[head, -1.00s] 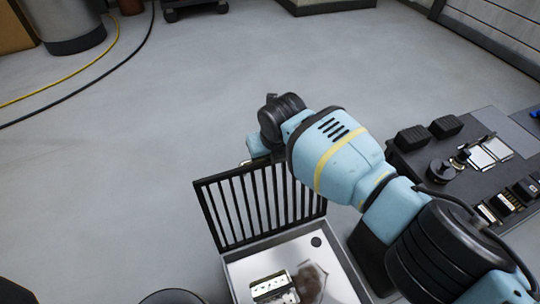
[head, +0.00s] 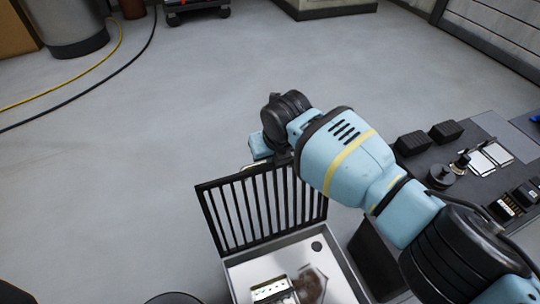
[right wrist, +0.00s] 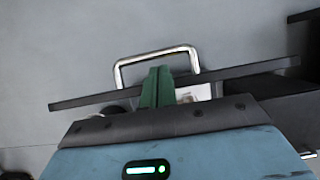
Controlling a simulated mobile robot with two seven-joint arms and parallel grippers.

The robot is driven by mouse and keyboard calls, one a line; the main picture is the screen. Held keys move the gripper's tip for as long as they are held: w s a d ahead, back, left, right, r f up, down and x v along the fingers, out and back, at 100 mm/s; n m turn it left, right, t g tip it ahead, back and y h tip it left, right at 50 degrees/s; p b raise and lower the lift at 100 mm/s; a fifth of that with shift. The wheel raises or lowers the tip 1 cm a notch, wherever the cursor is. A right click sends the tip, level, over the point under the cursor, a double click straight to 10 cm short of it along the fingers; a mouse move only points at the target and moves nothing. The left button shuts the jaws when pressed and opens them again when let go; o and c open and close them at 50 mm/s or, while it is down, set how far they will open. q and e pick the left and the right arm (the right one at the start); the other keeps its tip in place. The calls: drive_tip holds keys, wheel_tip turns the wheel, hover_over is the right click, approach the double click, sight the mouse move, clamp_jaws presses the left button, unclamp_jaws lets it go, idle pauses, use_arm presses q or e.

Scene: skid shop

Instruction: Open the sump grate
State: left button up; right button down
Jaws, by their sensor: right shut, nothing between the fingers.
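The sump grate (head: 262,205), a dark barred panel, stands raised, nearly upright, at the far edge of the pale open sump (head: 290,246). In the right wrist view the grate (right wrist: 85,100) shows nearly edge-on as a dark bar, with a silver U-shaped handle (right wrist: 155,53) on it. My right gripper (right wrist: 160,70) has its green fingers shut and empty, overlapping the handle opening in that view; I cannot tell whether they touch it. In the head view my right arm hides the fingers. My left gripper is not in view.
Inside the sump lie a slotted metal piece (head: 270,290) and a brown lump (head: 312,286). A dark bench with controls (head: 440,176) stands on the right. Yellow and black hoses cross the floor at upper left. The floor (head: 150,130) beyond the grate is clear.

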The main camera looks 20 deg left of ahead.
drive_tip(key=p+v, duration=0.2)
drive_tip(key=v, duration=0.3)
